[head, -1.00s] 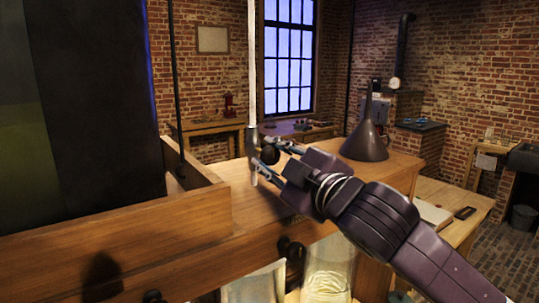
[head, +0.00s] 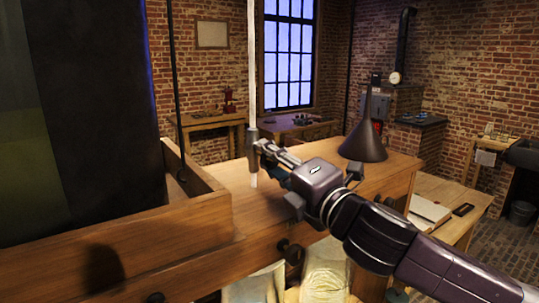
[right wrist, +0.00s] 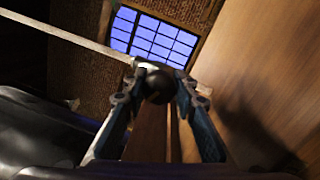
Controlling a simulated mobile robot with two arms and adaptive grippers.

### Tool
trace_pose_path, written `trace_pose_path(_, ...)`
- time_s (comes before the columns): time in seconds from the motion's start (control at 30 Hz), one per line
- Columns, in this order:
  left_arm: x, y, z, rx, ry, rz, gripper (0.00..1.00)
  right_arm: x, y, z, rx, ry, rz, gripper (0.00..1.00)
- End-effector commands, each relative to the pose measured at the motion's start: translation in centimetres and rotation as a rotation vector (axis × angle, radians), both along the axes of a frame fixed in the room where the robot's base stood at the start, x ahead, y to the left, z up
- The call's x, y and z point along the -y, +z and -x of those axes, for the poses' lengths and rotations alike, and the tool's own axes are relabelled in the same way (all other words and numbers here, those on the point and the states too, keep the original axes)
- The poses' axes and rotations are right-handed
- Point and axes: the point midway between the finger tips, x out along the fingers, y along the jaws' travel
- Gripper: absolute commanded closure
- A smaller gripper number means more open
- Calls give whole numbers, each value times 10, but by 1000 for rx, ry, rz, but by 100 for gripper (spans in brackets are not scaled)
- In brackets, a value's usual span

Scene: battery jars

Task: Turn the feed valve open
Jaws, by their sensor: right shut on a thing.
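The feed valve (head: 252,138) sits on a pale upright tube (head: 251,60) above the wooden bench top, with a short clear piece below it. My right gripper (head: 262,149) reaches it from the right. In the right wrist view, the valve's dark round knob (right wrist: 159,87) lies between the two fingertips of my right gripper (right wrist: 158,95), which are shut on it. In the head view my fingers hide most of the knob. The valve's inner position cannot be told. My left gripper is not in view.
A dark funnel (head: 364,138) stands on the bench top to the right, behind my right arm. A wooden ledge (head: 205,192) and a large dark panel (head: 95,100) fill the left.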

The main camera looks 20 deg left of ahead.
Motion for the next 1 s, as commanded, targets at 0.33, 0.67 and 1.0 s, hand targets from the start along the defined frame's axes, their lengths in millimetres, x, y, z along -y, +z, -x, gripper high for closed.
trace_pose_path(0.33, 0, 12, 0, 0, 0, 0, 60, 0, 0, 0, 225, 0, 179, 98)
trace_pose_path(0.67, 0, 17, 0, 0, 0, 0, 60, 0, -1, 0, 347, 1, 275, 98)
trace_pose_path(1.0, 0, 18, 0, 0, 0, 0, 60, 0, -2, 0, 380, 2, 301, 98)
